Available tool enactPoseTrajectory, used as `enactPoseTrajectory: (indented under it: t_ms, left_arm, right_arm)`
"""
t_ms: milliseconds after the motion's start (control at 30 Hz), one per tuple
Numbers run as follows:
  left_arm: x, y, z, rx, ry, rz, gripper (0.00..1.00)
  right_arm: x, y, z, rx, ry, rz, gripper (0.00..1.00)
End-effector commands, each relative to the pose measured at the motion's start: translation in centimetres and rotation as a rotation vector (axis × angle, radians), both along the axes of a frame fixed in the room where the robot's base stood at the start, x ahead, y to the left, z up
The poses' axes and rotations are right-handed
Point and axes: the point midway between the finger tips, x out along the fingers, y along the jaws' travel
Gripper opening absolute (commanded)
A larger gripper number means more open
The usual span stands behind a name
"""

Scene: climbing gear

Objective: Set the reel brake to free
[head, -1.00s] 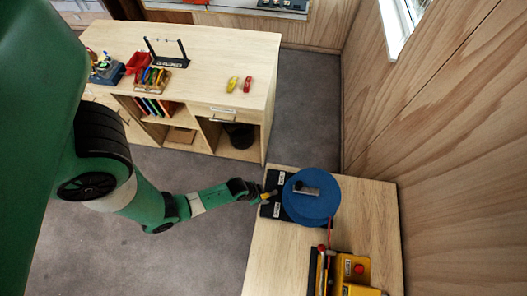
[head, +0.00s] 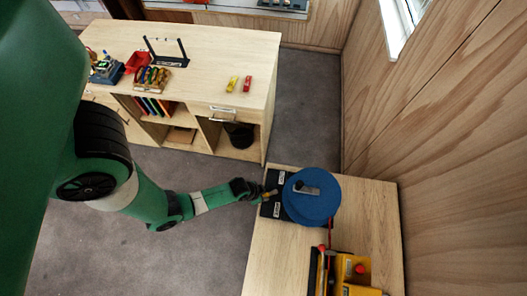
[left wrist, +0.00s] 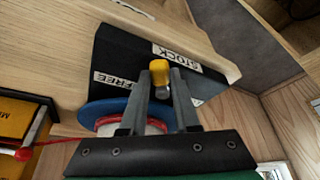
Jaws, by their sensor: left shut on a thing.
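The blue reel (head: 311,196) stands on the near wooden bench, with a grey crank piece on top. A black brake housing (head: 268,209) sits at its left side. The brake lever's yellow tip (left wrist: 159,72) shows between these labels. My left gripper (head: 263,193) is at the housing's left side, its fingers (left wrist: 168,80) shut on the yellow lever. The lever's base is hidden. My right gripper is not in view.
A yellow device (head: 357,270) with a red button stands on the bench, near the reel. A red line or rod (head: 330,230) runs from the reel towards it. A larger wooden counter (head: 215,60) with tools stands behind. The wooden wall is close at right.

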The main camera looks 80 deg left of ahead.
Motion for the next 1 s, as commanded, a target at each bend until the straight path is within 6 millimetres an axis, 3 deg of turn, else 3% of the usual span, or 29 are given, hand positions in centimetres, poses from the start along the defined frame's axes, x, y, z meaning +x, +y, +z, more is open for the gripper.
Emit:
enactPoseTrajectory:
  t_ms: [400, 733, 767, 900, 1000]
  left_arm:
    - [0.4, -1.2, 0.0, 0.0, 0.002, 0.199, 0.0]
    - [0.4, -1.2, 0.0, -0.001, 0.001, 0.223, 0.0]
    - [0.4, -1.2, 0.0, -0.001, 0.001, 0.223, 0.31]
    - [0.4, -1.2, 0.0, 0.0, 0.001, 0.222, 0.57]
    - [0.4, -1.2, 0.0, 0.0, 0.001, 0.222, 0.6]
  right_arm:
    - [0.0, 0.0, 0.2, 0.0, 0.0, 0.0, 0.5]
    - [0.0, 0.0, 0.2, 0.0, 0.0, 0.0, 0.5]
    - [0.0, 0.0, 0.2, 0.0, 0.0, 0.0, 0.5]
    - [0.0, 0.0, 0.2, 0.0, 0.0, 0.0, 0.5]
    - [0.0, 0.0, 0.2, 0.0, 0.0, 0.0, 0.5]
